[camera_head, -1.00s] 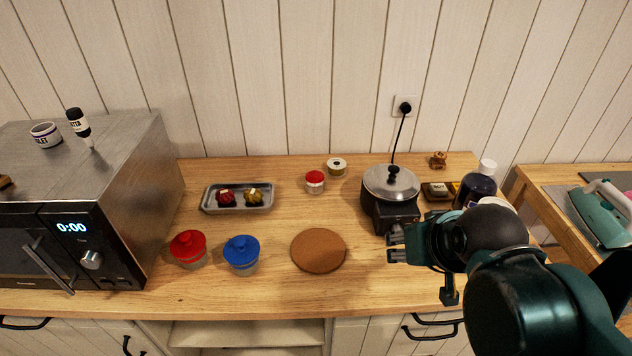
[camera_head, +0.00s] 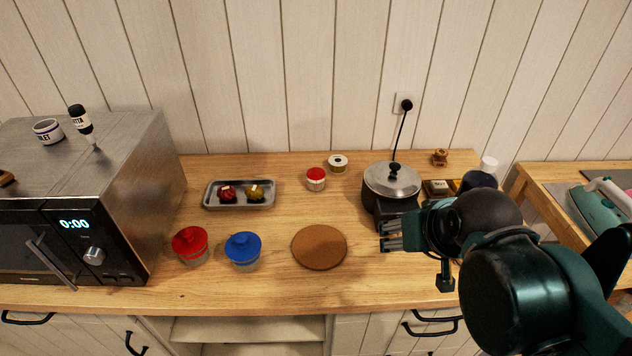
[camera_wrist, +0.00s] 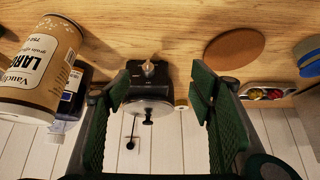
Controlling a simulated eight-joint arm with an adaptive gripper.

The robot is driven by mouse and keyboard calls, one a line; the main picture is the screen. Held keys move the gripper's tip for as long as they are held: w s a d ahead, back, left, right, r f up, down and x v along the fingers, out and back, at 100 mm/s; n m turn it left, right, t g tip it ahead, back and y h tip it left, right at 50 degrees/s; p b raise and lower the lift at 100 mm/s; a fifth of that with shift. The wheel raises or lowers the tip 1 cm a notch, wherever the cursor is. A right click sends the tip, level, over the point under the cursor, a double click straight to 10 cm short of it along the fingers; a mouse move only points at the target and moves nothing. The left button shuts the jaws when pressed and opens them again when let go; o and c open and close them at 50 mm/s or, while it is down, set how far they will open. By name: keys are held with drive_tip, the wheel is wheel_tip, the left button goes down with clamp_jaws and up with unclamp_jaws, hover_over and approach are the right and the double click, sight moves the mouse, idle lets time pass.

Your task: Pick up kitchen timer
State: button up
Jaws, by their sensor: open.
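I cannot tell for sure which thing is the kitchen timer. Small round candidates are a red-topped pale item (camera_head: 316,178) and a white-and-gold round item (camera_head: 338,163) behind it, both on the wooden counter. In the head view my gripper (camera_head: 391,236) is above the counter, in front of the black cooker, right of the cork mat and apart from both candidates. In the wrist view my gripper (camera_wrist: 165,92) has its two green fingers spread wide and nothing between them; the cooker shows beyond the gap.
A black cooker (camera_head: 388,212) with a metal lid stands close behind my gripper. A cork mat (camera_head: 319,247), red-lidded jar (camera_head: 190,247), blue-lidded jar (camera_head: 243,252) and metal tray (camera_head: 240,205) lie left. A large labelled can (camera_wrist: 40,65) is near my wrist. A microwave (camera_head: 85,215) stands far left.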

drive_tip(key=w+a+r+p, duration=0.3)
drive_tip(key=w, duration=0.6)
drive_tip(key=m+g+p, duration=0.2)
drive_tip(key=g+p, duration=0.1)
drive_tip(key=p, duration=0.3)
hover_over(316, 173)
drive_tip(key=s, duration=0.2)
drive_tip(key=shift+h, duration=0.3)
drive_tip(key=shift+a+f, duration=0.15)
drive_tip(key=shift+f, duration=1.7)
drive_tip(key=shift+a+f, duration=0.15)
drive_tip(key=shift+f, duration=1.7)
drive_tip(key=shift+x, duration=1.3)
drive_tip(key=shift+d+f, duration=0.1)
drive_tip(key=shift+w+b+x, duration=0.2)
drive_tip(key=shift+b+x, duration=0.3)
drive_tip(key=shift+x, duration=1.95)
drive_tip(key=shift+c, duration=0.7)
